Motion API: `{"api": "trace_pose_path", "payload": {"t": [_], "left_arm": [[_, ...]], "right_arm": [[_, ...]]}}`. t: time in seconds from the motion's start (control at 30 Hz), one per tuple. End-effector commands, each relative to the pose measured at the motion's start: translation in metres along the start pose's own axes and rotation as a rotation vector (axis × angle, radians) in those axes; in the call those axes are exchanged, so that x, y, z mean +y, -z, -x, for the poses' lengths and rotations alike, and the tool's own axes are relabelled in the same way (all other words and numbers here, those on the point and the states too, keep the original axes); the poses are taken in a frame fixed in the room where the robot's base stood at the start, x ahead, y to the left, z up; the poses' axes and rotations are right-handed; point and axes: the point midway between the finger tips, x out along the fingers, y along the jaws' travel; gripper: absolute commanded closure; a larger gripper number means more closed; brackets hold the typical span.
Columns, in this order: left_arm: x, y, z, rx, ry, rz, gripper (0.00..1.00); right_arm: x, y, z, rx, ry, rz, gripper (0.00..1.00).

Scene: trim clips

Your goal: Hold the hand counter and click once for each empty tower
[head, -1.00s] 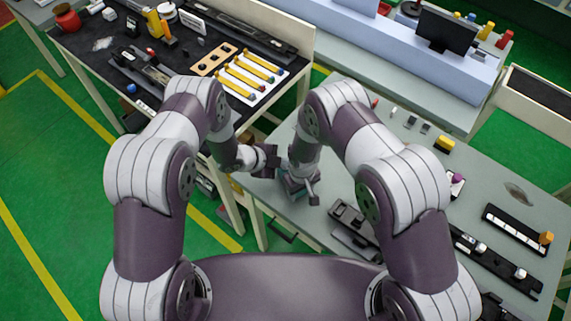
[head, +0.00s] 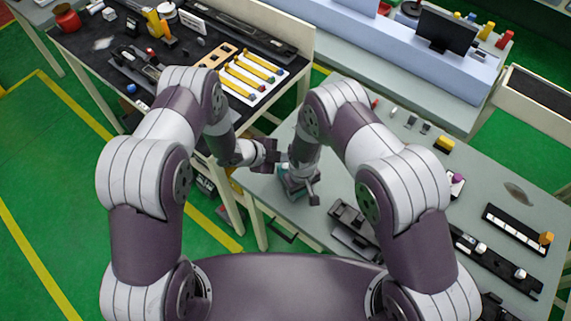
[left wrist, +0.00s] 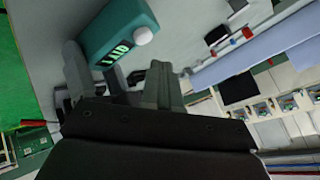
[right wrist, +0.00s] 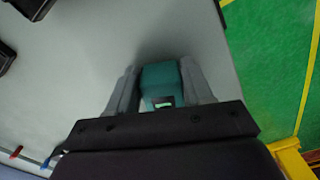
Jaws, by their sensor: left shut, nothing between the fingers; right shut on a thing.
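The hand counter is a teal block with a lit green display and a white round button. My right gripper (right wrist: 158,82) is shut on the hand counter (right wrist: 159,78), with one finger on each side. In the left wrist view the hand counter (left wrist: 118,32) shows its display tilted; I cannot read the digits surely. My left gripper (left wrist: 162,78) is shut and empty, beside the counter and apart from its button (left wrist: 142,36). In the head view my left gripper (head: 271,152) is just left of and above my right gripper (head: 297,186). I cannot tell which things are the towers.
A black-topped table (head: 88,62) at upper left holds yellow bars (head: 250,78) on a white sheet and many small items. The grey table (head: 420,165) under my grippers holds black trays (head: 515,230) at right. A monitor (head: 446,30) stands behind.

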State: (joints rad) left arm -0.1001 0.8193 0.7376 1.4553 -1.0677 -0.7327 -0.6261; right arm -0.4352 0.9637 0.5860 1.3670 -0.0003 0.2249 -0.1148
Motion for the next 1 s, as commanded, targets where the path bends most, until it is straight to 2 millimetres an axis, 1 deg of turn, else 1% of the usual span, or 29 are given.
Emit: {"api": "trace_pose_path", "payload": {"t": [0.2,0.4,1.0], "left_arm": [[-0.011,0.011,0.016,0.000,0.001,-0.001,1.00],[-0.019,0.019,0.027,-0.001,0.000,0.000,1.00],[-0.020,0.020,0.028,0.000,-0.001,0.001,1.00]], "right_arm": [[0.000,0.000,0.000,0.001,0.000,0.000,0.83],[0.000,0.000,0.000,0.001,0.000,0.000,0.83],[0.000,0.000,0.000,0.000,0.000,0.000,0.83]]}}
